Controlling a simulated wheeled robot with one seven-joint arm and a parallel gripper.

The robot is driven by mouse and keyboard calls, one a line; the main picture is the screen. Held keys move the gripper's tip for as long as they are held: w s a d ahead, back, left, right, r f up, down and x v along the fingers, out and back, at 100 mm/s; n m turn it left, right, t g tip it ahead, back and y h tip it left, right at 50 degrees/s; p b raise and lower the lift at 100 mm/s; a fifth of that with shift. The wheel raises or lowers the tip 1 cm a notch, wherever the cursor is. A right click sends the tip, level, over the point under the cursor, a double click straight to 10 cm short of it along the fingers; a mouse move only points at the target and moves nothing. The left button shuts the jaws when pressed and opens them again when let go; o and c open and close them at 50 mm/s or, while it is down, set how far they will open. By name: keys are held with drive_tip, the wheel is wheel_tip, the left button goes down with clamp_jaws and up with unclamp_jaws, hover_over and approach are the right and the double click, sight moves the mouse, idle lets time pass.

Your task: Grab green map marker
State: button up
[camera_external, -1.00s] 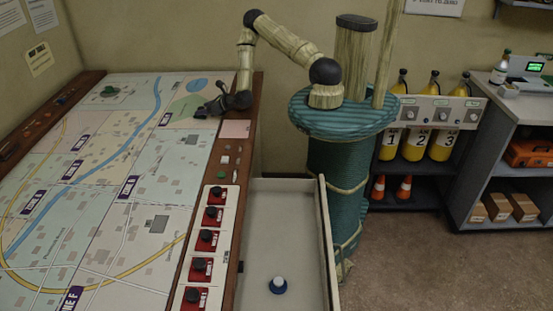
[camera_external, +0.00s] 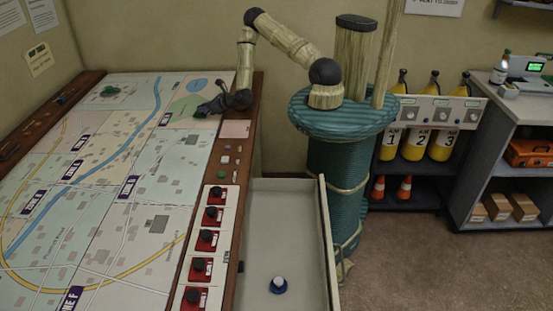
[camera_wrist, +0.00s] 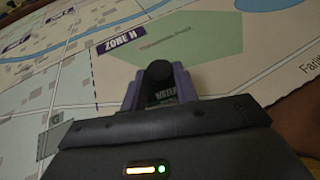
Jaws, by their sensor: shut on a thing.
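My gripper (camera_external: 209,107) is low over the far right part of the map, near the blue circle and the green patch. In the wrist view its two purple-grey fingers (camera_wrist: 160,94) are shut on a map marker with a dark round knob (camera_wrist: 158,71). The marker looks almost black in the wrist view; a small dark green bit (camera_external: 200,115) shows at the fingertips in the external view. The fingers hide most of its body, and I cannot tell whether it touches the map.
The map table (camera_external: 60,240) has a wooden rim. A second green piece (camera_external: 110,91) sits at its far left. The middle of the map is clear.

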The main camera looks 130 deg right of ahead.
sight(206, 113)
wheel_tip(206, 113, up, 9)
drive_tip(key=shift+r, duration=0.2)
